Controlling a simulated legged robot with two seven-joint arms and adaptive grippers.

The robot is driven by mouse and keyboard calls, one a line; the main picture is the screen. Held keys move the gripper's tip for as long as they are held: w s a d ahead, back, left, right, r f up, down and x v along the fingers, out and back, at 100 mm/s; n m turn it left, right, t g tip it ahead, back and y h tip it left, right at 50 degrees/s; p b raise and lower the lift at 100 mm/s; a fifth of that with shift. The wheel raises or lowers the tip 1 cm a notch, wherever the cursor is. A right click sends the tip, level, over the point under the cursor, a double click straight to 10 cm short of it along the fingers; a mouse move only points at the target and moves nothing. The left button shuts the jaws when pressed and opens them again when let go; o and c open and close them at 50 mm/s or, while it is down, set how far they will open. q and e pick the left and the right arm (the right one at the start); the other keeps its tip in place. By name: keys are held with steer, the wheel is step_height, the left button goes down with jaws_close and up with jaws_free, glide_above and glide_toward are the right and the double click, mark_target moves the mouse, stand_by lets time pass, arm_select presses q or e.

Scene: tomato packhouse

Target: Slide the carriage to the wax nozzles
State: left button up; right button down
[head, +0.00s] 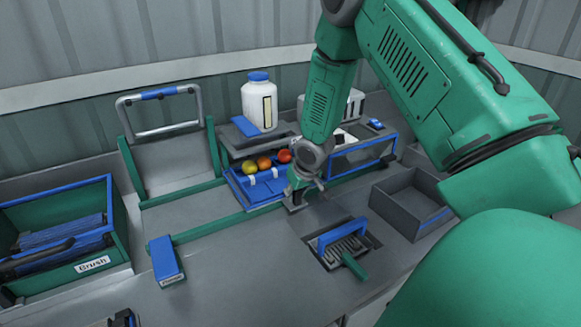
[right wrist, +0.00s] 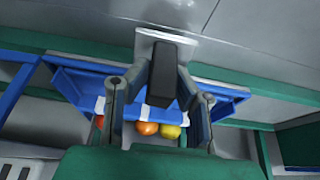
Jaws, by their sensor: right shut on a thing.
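The carriage (head: 236,184) is a blue tray with a few red, orange and yellow tomatoes (head: 264,162), standing by the green rail in front of the grey shelf. It also shows in the right wrist view (right wrist: 75,88), with white strips on its edge. My right gripper (head: 297,204) is at the carriage's front right. In the right wrist view its fingers (right wrist: 160,85) are shut on the carriage's dark upright handle (right wrist: 172,72). I cannot make out the wax nozzles. A dark piece at the bottom left edge may be my left gripper (head: 125,318); its jaws are unclear.
A white bottle (head: 259,103) with a blue lid stands on the shelf. A blue-framed clear panel (head: 362,157) is right of the carriage. A blue block (head: 165,260) sits at the left rail.

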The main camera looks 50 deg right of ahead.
steer(key=shift+a+f, duration=0.1)
steer(key=c, duration=1.4)
jaws_free()
steer(key=shift+w, duration=0.1)
steer(key=shift+w+d+f, duration=0.15)
steer(key=shift+d+f, duration=0.05)
steer(key=shift+d, duration=0.05)
steer(key=v, duration=1.1)
steer(key=shift+r, duration=0.35)
